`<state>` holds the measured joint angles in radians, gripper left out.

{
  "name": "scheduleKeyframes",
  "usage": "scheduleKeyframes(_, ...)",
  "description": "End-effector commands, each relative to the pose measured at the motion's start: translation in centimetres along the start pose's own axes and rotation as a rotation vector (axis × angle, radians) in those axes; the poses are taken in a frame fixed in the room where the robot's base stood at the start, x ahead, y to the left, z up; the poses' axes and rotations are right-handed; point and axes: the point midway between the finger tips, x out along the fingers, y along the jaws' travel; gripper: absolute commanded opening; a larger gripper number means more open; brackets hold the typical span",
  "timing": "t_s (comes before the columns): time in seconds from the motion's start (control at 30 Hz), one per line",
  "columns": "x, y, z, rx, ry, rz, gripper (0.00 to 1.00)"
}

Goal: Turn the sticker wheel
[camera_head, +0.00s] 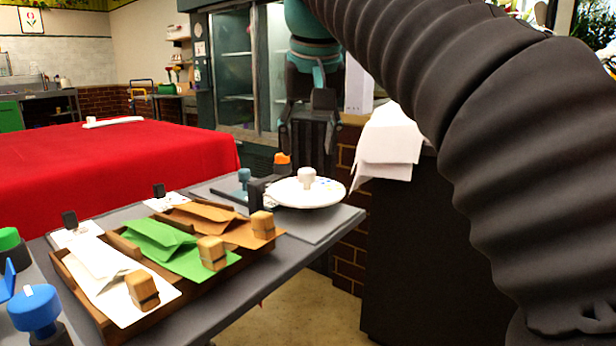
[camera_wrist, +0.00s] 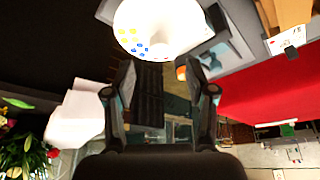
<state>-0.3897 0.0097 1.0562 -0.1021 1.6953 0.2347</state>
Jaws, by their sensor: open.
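The sticker wheel (camera_head: 306,193) is a white round disc with a pale upright knob (camera_head: 307,177) at its middle, on the far end of the grey table. In the wrist view, the wheel (camera_wrist: 150,30) shows at the top, beyond my fingertips, with yellow, blue and red stickers near its edge. My gripper (camera_wrist: 167,76) is open and empty, its two fingers spread apart. In the head view, my gripper (camera_head: 309,97) hangs above and behind the wheel, apart from it.
A wooden tray (camera_head: 107,318) of white, green and orange-brown paper with wooden-handled blocks stands nearer on the table. A blue-knobbed (camera_head: 36,308) piece is at lower left. A red-covered table (camera_head: 110,165) lies behind. White paper (camera_head: 388,142) hangs right of the wheel.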

Motion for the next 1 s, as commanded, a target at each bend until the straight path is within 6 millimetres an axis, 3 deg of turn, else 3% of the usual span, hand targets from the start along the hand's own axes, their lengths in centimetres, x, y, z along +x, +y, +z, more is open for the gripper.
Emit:
scheduleKeyframes(0.1, 2.5, 0.0, 0.1, 0.000, -0.002, 0.001, 0.56)
scheduleKeyframes(0.3, 4.7, 0.0, 0.1, 0.001, -0.001, 0.000, 0.56)
scheduleKeyframes(0.73, 5.6, 0.0, 0.0, 0.000, 0.001, 0.000, 0.56)
scheduleKeyframes(0.77, 5.6, 0.0, 0.0, 0.000, 0.001, 0.000, 0.53)
scheduleKeyframes(0.9, 5.6, 0.0, 0.0, 0.000, 0.000, 0.000, 0.18)
scheduleKeyframes(1.0, 5.6, 0.0, 0.0, 0.000, 0.000, 0.000, 0.00)
